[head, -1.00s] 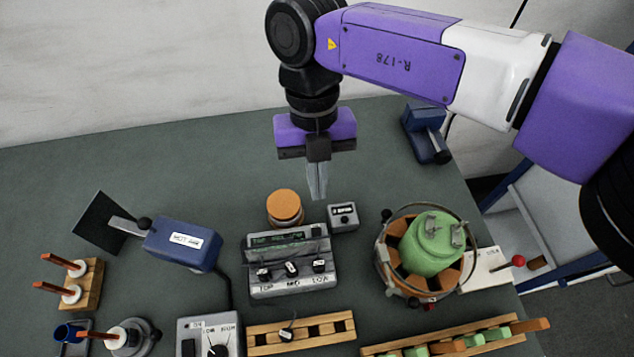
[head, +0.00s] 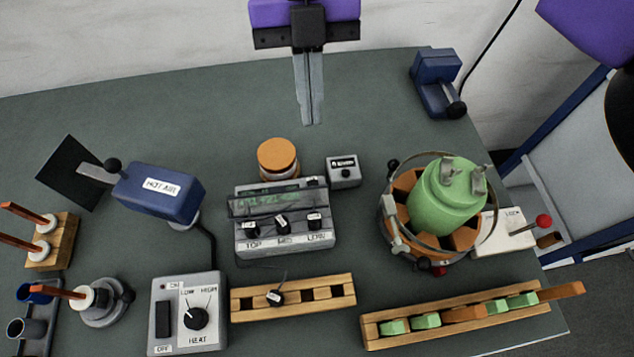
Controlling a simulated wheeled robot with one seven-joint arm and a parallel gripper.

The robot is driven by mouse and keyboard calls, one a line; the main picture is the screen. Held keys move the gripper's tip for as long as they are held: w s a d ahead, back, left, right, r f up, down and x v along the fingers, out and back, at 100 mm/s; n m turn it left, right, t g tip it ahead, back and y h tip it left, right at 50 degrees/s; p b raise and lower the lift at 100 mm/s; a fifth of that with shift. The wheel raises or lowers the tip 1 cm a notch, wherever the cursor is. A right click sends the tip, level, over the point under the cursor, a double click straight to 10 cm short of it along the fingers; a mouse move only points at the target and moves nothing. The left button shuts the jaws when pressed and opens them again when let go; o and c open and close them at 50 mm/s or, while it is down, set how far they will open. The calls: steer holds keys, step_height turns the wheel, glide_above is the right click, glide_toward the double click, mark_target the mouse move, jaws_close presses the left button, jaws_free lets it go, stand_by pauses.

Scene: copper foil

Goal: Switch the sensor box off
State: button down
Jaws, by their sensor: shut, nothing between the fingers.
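A small grey box (head: 344,173), which looks like the sensor box, stands on the table just right of an orange-lidded jar. It has a dark label strip on top and a small dark round part on its front. Its lettering is too small to read surely, and I cannot tell its switch state. My gripper (head: 311,122) points down, shut and empty, above the table, apart from the box and up and left of it in the picture.
The orange-lidded jar (head: 278,157) and a grey three-knob controller (head: 285,240) crowd the box's left and front. A green canister (head: 447,196) stands in a ringed holder to the right. A blue hot-air unit (head: 158,192) is at left.

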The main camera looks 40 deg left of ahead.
steer(key=p, duration=0.2)
glide_toward(315, 182)
steer(key=s+d+f, duration=0.1)
steer(key=f, duration=0.1)
steer(key=s+d+f, duration=0.2)
steer(key=shift+s+d+f, duration=0.2)
steer(key=shift+d+f, duration=0.05)
steer(key=shift+d, duration=0.1)
steer(key=shift+d+f, duration=0.1)
steer(key=shift+f, duration=0.6)
